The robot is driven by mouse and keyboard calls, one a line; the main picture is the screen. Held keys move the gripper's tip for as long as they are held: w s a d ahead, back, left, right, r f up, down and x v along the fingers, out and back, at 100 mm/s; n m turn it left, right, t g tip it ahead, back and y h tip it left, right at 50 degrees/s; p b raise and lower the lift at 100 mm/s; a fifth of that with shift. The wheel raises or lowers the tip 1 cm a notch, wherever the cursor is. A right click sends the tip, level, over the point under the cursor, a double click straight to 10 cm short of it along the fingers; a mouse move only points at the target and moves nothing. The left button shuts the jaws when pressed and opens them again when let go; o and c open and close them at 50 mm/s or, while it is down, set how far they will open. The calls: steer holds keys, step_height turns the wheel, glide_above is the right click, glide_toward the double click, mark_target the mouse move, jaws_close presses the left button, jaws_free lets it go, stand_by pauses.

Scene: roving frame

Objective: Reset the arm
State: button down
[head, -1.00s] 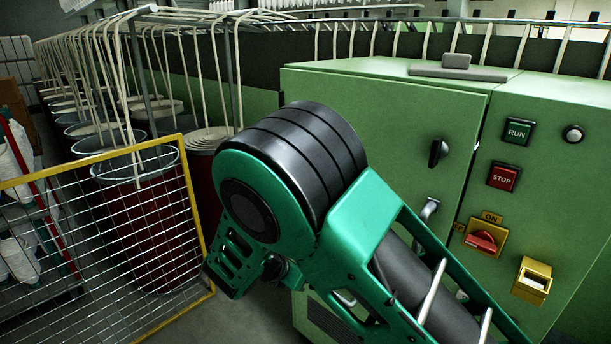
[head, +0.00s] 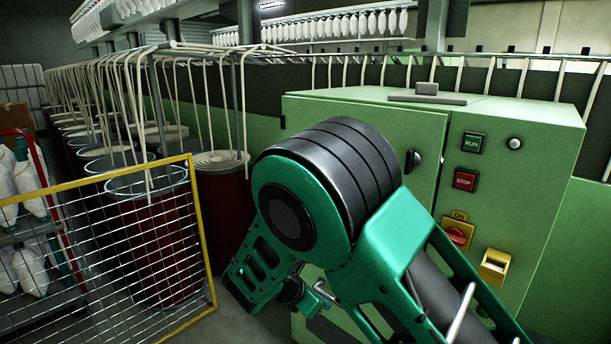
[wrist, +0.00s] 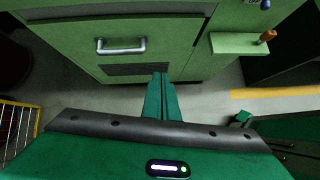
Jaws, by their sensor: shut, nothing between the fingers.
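My arm, green with a black ribbed joint, fills the lower middle of the head view, in front of a green control cabinet (head: 370,120). My gripper (wrist: 160,78) shows in the wrist view as two green fingers pressed together, with nothing between them. It points toward the base of the cabinet, above the grey floor.
The cabinet carries RUN (head: 473,142) and STOP (head: 465,180) buttons and a red switch (head: 457,236). A yellow-framed mesh fence (head: 140,265) and red cans (head: 160,250) stand left. In the wrist view a metal handle (wrist: 121,46) and a small green shelf (wrist: 238,43) jut out.

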steer(key=s+d+r+m+g+y, duration=0.15)
steer(key=s+d+r+m, duration=0.3)
steer(key=d, duration=0.45)
steer(key=s+d+r+m+g, duration=0.2)
steer(key=s+d+r+m, duration=0.15)
steer(key=d+m, duration=0.4)
steer(key=s+d+r+m+g+y, duration=0.1)
steer(key=s+d+r+m+g, duration=0.25)
steer(key=d, duration=0.75)
steer(key=s+d+r+m+y, duration=0.2)
steer(key=s+m, duration=0.6)
steer(key=s, duration=0.4)
steer(key=s+d+r+m+t+y, duration=0.1)
steer(key=s+d+r+m, duration=0.3)
steer(key=s, duration=0.7)
steer(key=d+m+y, duration=0.1)
steer(key=d+m, duration=0.1)
steer(key=m, duration=0.2)
steer(key=shift+s+d+r, duration=0.2)
steer(key=shift+s+r, duration=0.15)
steer(key=shift+w+f, duration=0.25)
steer(key=shift+w, duration=0.35)
